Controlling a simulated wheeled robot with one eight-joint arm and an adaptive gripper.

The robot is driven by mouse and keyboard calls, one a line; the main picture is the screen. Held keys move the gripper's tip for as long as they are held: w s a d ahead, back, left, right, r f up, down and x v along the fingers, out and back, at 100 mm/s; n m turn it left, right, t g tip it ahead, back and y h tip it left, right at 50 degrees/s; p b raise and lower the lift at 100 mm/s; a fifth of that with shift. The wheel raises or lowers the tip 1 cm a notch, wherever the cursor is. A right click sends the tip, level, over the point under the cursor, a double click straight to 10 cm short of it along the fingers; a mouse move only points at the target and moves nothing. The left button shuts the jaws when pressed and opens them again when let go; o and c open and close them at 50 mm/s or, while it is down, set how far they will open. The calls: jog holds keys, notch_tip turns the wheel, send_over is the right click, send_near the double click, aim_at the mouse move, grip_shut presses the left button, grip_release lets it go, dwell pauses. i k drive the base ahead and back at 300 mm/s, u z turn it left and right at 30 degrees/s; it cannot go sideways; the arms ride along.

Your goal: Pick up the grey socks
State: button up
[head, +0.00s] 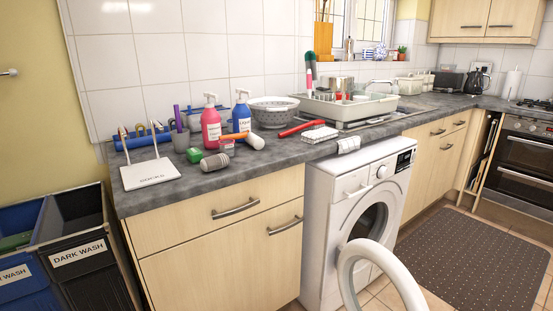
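A small grey rolled bundle (214,162), which looks like the grey socks, lies near the front of the worktop, left of centre. It is small in the picture, so I cannot be sure what it is. A green item (194,155) lies just left of it, and an orange-and-white item is just behind it to the right. A white holder marked "SOCKS" (150,175) lies at the worktop's left end. My gripper is not in view.
A pink bottle (211,126) and a blue bottle (241,115) stand behind the bundle. A colander (273,112) is to the right. The washing machine (345,195) has its round door (352,268) open, projecting into the floor space. Laundry bins (87,270) stand at left.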

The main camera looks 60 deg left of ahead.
aim_at(216, 161)
jog(key=u, duration=3.1)
